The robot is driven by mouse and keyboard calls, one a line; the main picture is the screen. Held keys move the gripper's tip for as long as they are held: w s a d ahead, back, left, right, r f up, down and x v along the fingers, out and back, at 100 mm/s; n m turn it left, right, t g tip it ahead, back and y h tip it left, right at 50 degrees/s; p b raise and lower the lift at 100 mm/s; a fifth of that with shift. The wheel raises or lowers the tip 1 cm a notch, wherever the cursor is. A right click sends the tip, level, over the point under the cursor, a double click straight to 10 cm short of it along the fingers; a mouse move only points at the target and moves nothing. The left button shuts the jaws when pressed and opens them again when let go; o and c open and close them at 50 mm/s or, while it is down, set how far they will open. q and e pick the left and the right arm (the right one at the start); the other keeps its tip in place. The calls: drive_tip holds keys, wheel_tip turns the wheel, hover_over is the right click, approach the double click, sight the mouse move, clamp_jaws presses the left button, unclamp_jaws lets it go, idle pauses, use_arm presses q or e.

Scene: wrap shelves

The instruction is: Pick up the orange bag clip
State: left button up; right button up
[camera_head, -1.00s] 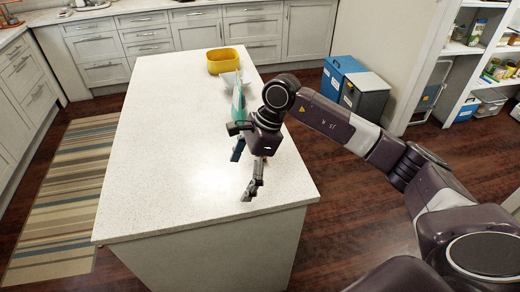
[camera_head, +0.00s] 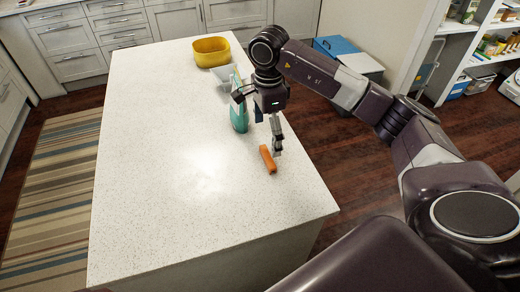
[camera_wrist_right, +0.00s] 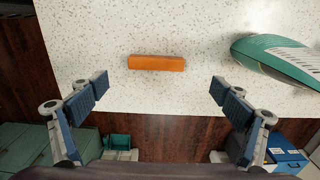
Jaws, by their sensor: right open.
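The orange bag clip (camera_head: 267,159) lies flat on the white island countertop near its right edge. In the right wrist view the clip (camera_wrist_right: 156,62) lies crosswise, ahead of and between the spread fingers. My right gripper (camera_head: 267,133) is open and empty, close beside the clip in the head view; it also shows in the right wrist view (camera_wrist_right: 161,98). No finger visibly touches the clip. My left gripper is not in view.
A white dish (camera_head: 222,76) and a yellow tub (camera_head: 211,51) are farther back. The counter's left side is clear.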

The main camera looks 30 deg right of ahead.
sight(268, 156)
drive_tip(key=f+p, duration=0.1)
drive_tip(key=f, duration=0.1)
drive_tip(key=s+f+p, duration=0.1)
drive_tip(key=f+p, duration=0.1)
drive_tip(key=shift+s+f, duration=0.1)
drive_tip(key=shift+w+f, duration=0.25)
drive_tip(key=shift+f, duration=1.2)
drive_tip(key=c, duration=0.9)
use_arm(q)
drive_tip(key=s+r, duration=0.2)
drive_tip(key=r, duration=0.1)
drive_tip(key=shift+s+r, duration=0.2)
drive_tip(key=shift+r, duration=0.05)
